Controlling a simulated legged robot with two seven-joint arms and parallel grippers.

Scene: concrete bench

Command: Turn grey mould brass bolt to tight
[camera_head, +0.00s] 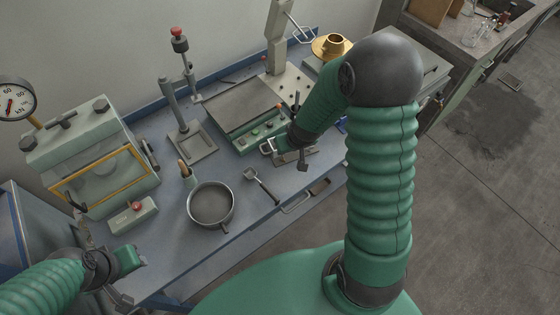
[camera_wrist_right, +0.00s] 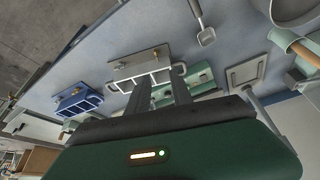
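The grey mould (camera_wrist_right: 146,72), a three-slot block with side handles, lies on the bench under my right gripper (camera_wrist_right: 160,90). A small brass-coloured bolt (camera_wrist_right: 156,54) seems to stand on its far side in the wrist view. The two right fingers are apart with nothing visible between them, and their tips appear near the mould's near edge; contact is unclear. In the head view my right gripper (camera_head: 290,150) hides most of the grey mould (camera_head: 304,157). My left gripper (camera_head: 130,262) is at the lower left, away from the mould; its fingers are unclear.
A blue mould (camera_wrist_right: 79,101) lies beside the grey one. A metal pan (camera_head: 211,204) and scoop (camera_head: 262,187) are on the bench front. A press (camera_head: 92,160), a stand (camera_head: 190,140) and a green-edged tray (camera_head: 240,112) stand behind. The bench's front edge is close.

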